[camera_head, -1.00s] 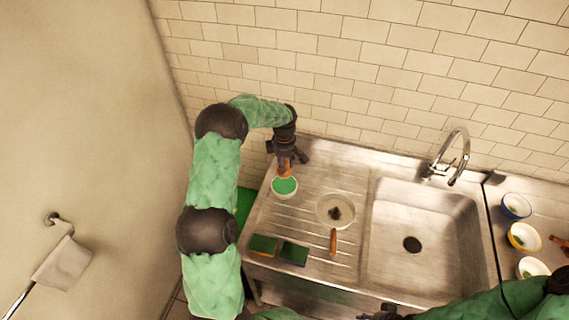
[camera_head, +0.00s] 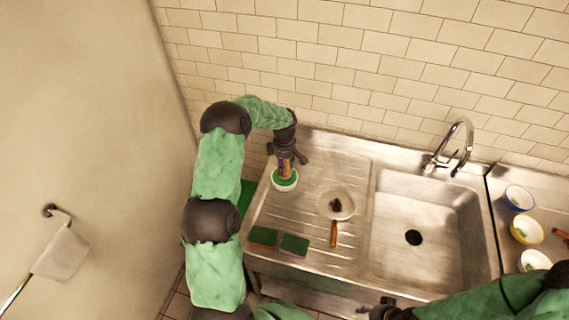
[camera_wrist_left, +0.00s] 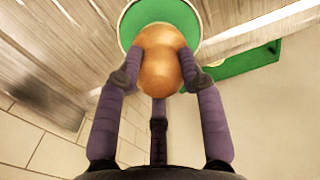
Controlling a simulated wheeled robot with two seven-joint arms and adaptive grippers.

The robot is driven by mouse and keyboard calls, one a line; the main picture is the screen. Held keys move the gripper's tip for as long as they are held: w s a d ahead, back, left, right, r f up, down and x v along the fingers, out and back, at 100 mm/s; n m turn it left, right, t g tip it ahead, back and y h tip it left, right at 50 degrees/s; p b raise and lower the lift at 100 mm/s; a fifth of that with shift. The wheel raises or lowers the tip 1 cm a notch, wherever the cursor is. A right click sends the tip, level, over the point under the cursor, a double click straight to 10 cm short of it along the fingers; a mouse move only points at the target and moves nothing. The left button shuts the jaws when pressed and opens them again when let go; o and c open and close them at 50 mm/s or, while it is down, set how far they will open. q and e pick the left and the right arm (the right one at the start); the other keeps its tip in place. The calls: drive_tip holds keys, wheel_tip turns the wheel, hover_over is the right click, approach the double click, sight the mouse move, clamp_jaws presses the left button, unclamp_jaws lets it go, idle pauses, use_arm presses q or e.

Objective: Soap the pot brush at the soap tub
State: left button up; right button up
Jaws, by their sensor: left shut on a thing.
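My left gripper (camera_head: 286,160) is shut on the pot brush (camera_head: 285,171), whose rounded orange-brown wooden handle (camera_wrist_left: 160,55) shows between the fingers in the left wrist view. The brush is upright at the soap tub (camera_head: 284,184), a small white round tub with green soap inside, on the left of the drainboard. The brush's lower end is hidden by its own handle in the wrist view, so I cannot tell whether it touches the soap. My right gripper (camera_head: 384,309) is partly in view at the bottom edge; its fingers are unclear.
A pale round pan (camera_head: 337,192) with a dark patch and brown handle lies on the drainboard (camera_head: 310,160). Two green-topped sponges (camera_head: 263,236) (camera_head: 294,245) lie at its front edge. The sink basin (camera_head: 425,215) and faucet (camera_head: 458,150) are right; several bowls (camera_head: 526,230) stand farther right.

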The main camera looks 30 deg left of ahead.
sight(285, 163)
use_arm(q)
drive_tip(key=shift+f+b, duration=0.45)
drive_tip(key=shift+f, duration=0.05)
idle(0.9)
drive_tip(key=shift+f+b, duration=0.1)
drive_tip(key=shift+b, duration=0.2)
idle(1.7)
drive_tip(key=shift+r+p, duration=1.3)
drive_tip(key=shift+r, duration=2.3)
drive_tip(key=shift+f, duration=0.1)
